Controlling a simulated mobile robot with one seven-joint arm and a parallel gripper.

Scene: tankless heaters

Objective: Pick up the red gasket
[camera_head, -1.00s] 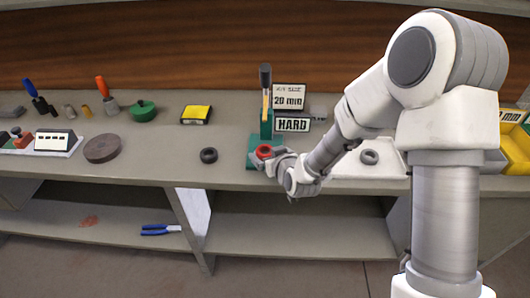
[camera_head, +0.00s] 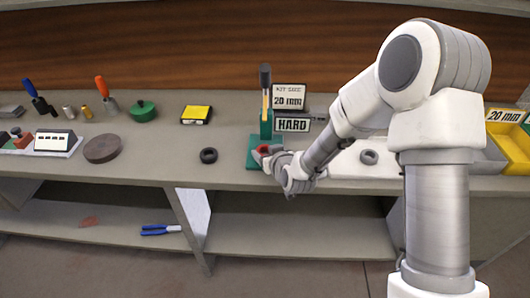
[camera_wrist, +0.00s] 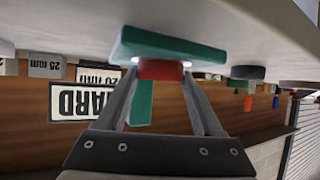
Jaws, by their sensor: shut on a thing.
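The red gasket (camera_head: 263,148) is at the front of the green press stand (camera_head: 253,158), low by its base, partly hidden by my gripper (camera_head: 262,153) in the head view. In the wrist view, which looks upside down, the red gasket (camera_wrist: 160,69) sits between the fingertips of my gripper (camera_wrist: 160,75). The fingers are shut on its sides. The green base (camera_wrist: 165,46) lies right behind it; I cannot tell whether the gasket touches it.
A HARD sign (camera_head: 292,125) and a 20 mm sign (camera_head: 289,97) stand beside the press. A black ring (camera_head: 208,155) lies to the left, and a grey ring (camera_head: 369,157) on a white board to the right. A yellow bin (camera_head: 515,150) is far right.

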